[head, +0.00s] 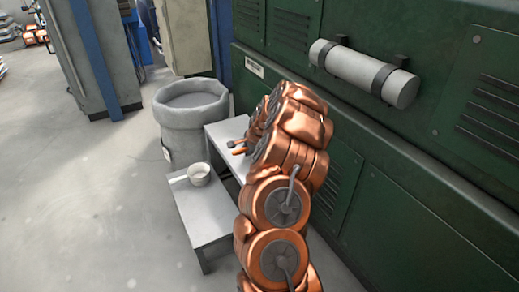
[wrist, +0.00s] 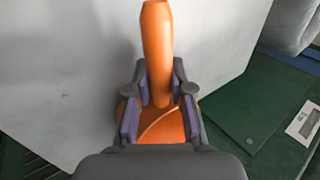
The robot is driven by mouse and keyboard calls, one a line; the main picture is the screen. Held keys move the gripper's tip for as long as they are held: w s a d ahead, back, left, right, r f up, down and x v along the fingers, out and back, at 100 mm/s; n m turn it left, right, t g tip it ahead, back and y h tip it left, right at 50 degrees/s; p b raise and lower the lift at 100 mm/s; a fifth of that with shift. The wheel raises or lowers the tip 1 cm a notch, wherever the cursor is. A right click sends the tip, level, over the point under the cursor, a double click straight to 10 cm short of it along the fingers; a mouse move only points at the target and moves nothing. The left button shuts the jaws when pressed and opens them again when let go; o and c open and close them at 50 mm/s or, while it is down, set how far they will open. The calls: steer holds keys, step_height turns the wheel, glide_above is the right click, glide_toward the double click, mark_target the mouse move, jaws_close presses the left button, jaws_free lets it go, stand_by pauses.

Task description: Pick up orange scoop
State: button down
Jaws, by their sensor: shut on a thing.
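The orange scoop (wrist: 156,45) fills the middle of the wrist view. Its tapered handle points toward the top, and its wider part lies lower down, partly hidden by my gripper. My gripper (wrist: 159,92) is shut on the scoop, with one finger on each side of the handle's base. A pale flat surface (wrist: 60,75) lies behind the scoop; I cannot tell whether the scoop touches it. In the head view my copper-coloured arm hides most of the gripper and scoop, and only a small orange bit shows beside the upper step.
A white two-level step stand (head: 205,222) holds a pale cup (head: 199,174) on its lower level. A large grey bin (head: 190,125) stands behind it. A green cabinet wall (head: 400,190) with a grey cylinder (head: 362,72) closes off the right. Open floor (head: 90,210) lies left.

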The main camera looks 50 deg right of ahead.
stand_by(0.4)
steer(key=shift+r+p, duration=0.85)
steer(key=shift+r, duration=1.2)
steer(key=shift+s+a+f, duration=0.1)
steer(key=shift+s+a, duration=0.1)
steer(key=shift+a, duration=0.15)
steer(key=s+a+p, duration=0.1)
steer(key=s+a, duration=0.2)
steer(key=a, duration=0.3)
steer(key=s+a+r+p, duration=0.1)
steer(key=s+a+p, duration=0.1)
steer(key=s+a, duration=0.2)
steer(key=a, duration=0.3)
steer(key=shift+s, duration=0.25)
steer(key=shift+a+r, duration=0.1)
steer(key=c, duration=1.6)
jaws_free()
jaws_close()
